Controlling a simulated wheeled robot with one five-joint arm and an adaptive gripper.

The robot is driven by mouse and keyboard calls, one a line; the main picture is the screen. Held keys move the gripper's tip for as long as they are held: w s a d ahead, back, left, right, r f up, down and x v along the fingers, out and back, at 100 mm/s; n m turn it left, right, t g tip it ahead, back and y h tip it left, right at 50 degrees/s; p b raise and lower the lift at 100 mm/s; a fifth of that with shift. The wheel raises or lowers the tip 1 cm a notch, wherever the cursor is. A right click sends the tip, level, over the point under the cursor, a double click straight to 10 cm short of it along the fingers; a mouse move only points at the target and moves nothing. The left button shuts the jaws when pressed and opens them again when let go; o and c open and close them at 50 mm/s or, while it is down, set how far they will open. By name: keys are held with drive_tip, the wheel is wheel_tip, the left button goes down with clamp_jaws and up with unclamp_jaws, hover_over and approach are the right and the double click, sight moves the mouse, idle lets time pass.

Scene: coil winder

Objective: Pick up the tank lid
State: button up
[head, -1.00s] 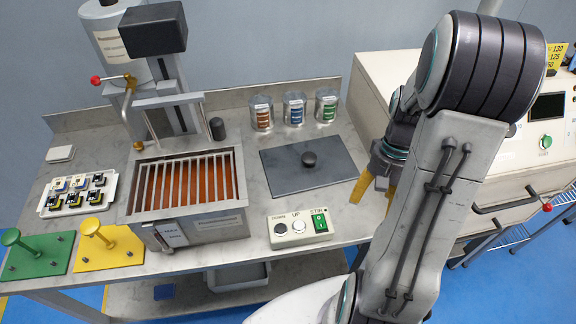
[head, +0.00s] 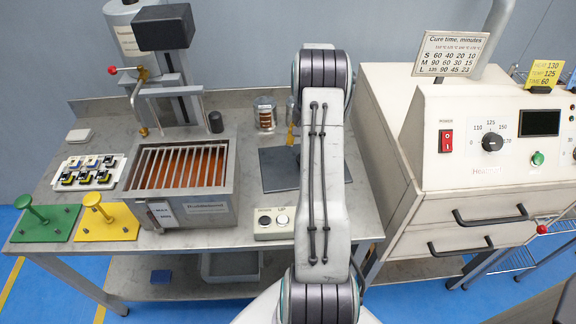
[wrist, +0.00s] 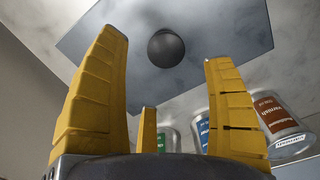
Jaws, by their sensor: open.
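The tank lid (head: 278,174) is a flat dark grey plate lying on the metal bench, right of the tank. My arm hides its middle and knob in the head view. In the wrist view the lid (wrist: 100,45) shows with its round black knob (wrist: 166,48) between the tips of my gripper (wrist: 165,62). My gripper is open and empty, its yellow fingers spread wide and apart from the knob. In the head view only a bit of a yellow finger (head: 291,135) shows, near the lid's back edge. The open tank (head: 212,208) holds reddish-brown liquid under a slatted rack.
Labelled cans stand behind the lid, one (head: 265,115) clear in the head view, others mostly hidden by my arm. A button box (head: 272,222) sits in front of the lid. A cream oven (head: 470,165) stands close on the right.

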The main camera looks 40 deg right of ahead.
drive_tip(key=shift+w+r, duration=0.2)
drive_tip(key=shift+w, duration=0.25)
drive_tip(key=shift+m, duration=0.3)
drive_tip(key=shift+s+f, duration=0.1)
drive_tip(key=shift+f, duration=0.15)
drive_tip(key=shift+a+f+p, duration=0.15)
drive_tip(key=shift+f+p, duration=0.2)
drive_tip(key=shift+f, duration=1.4)
drive_tip(key=shift+a+f+p, duration=0.1)
drive_tip(key=shift+f+p, duration=0.25)
drive_tip(key=shift+f, duration=1.35)
drive_tip(key=c, duration=1.4)
drive_tip(key=shift+r, duration=0.1)
